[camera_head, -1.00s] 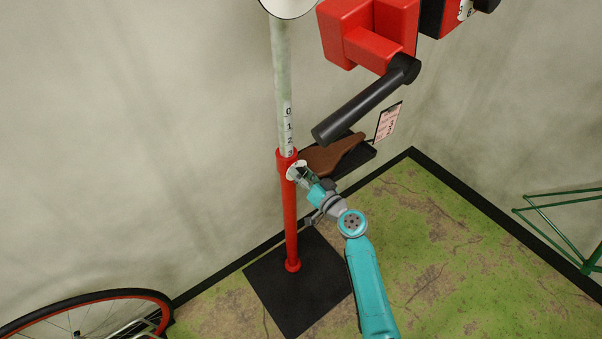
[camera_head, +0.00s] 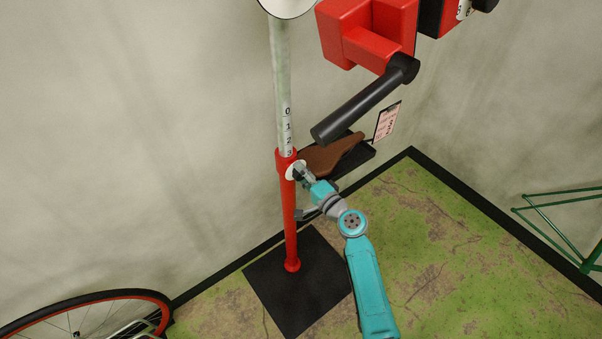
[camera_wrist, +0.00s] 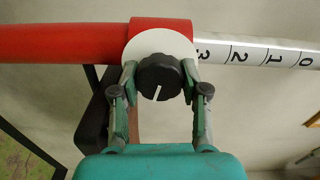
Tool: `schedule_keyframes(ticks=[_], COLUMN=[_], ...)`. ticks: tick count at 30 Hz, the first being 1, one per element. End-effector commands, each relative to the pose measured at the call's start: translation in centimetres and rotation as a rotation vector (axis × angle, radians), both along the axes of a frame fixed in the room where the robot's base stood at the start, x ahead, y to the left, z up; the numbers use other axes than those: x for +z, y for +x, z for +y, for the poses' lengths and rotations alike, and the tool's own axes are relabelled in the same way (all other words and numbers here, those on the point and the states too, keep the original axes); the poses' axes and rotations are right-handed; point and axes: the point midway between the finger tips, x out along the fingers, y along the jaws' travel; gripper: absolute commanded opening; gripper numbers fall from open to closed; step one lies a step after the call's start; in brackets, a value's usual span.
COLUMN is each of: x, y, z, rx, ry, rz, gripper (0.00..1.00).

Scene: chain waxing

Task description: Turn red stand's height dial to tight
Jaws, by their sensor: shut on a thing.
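The red stand's lower tube (camera_head: 290,225) rises from a dark base plate, with a pale numbered post (camera_head: 281,80) coming out of its collar (camera_head: 286,158). In the wrist view the collar (camera_wrist: 160,27) carries a white round plate (camera_wrist: 150,42) with a black ribbed height dial (camera_wrist: 160,80) on it. The dial's white line points down and slightly left in that picture; no tight or loose lettering is readable. My gripper (camera_wrist: 159,75) is shut on the dial, one finger on each side. In the head view my gripper (camera_head: 301,172) mostly hides the dial.
A red clamp head (camera_head: 375,35) with a black handle (camera_head: 360,105) is above my gripper. A brown saddle (camera_head: 332,155) on a dark shelf is behind it. A wheel (camera_head: 90,310) is at lower left and a green frame (camera_head: 560,235) at right.

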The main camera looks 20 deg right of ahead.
Motion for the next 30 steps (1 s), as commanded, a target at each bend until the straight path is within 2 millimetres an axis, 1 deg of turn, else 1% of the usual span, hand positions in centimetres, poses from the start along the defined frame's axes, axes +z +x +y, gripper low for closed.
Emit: schedule_keyframes(ticks=[9,18,24,30], x=[-0.14,-0.26,-0.32,-0.36], y=[0.02,0.01,-0.01,-0.02], z=[-0.06,-0.03,-0.01,0.02], rx=[-0.002,-0.002,-0.002,-0.002], ry=[0.285,0.533,0.653,0.728], rz=[0.093,0.173,0.212,0.237], gripper=[0.10,0.10,0.10,0.10])
